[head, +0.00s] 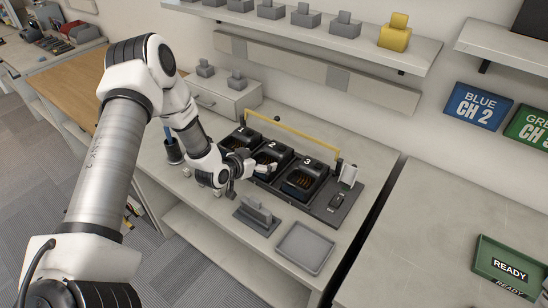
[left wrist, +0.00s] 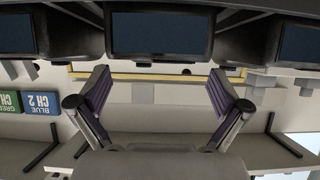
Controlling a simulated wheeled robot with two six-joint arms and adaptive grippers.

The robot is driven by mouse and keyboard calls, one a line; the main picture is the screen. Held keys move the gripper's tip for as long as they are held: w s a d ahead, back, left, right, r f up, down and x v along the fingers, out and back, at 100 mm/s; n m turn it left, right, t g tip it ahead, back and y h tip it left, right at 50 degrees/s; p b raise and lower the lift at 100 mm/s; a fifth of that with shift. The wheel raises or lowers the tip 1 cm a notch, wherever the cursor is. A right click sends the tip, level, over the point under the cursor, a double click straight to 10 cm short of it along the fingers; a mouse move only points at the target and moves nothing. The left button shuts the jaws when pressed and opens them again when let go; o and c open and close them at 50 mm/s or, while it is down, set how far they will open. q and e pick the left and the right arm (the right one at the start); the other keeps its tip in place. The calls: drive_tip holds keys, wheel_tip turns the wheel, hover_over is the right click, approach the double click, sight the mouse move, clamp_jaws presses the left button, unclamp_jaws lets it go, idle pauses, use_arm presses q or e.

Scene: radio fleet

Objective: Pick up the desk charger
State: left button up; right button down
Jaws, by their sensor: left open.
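A black three-bay charger (head: 262,183), its bays numbered 1, 2 and 3, sits on the light workbench with a yellow bar along its back. My left gripper (head: 248,178) is open and low at the front of the charger, by bays 1 and 2, and partly covers them. In the left wrist view, the two fingers (left wrist: 158,85) are spread with nothing between them. The dark bays (left wrist: 160,35) and the yellow bar (left wrist: 150,76) show beyond them, upside down. Whether the fingers touch the charger is unclear. My right gripper is out of view.
A dark stand with an upright plate (head: 257,213) and a grey tray (head: 304,248) lie in front of the charger. A dark cup (head: 173,150) stands left. Wall shelf (head: 300,28) holds grey blocks and a yellow one (head: 395,33). A green READY tray (head: 508,264) is right.

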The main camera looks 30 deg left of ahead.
sight(271, 157)
use_arm(q)
drive_tip(key=x, duration=0.5)
drive_tip(key=shift+d+f+p, duration=0.1)
drive_tip(key=shift+f+p, duration=0.05)
drive_tip(key=shift+p, duration=0.2)
drive_tip(key=shift+s, duration=0.25)
drive_tip(key=c, duration=1.1)
drive_tip(key=shift+r, duration=0.2)
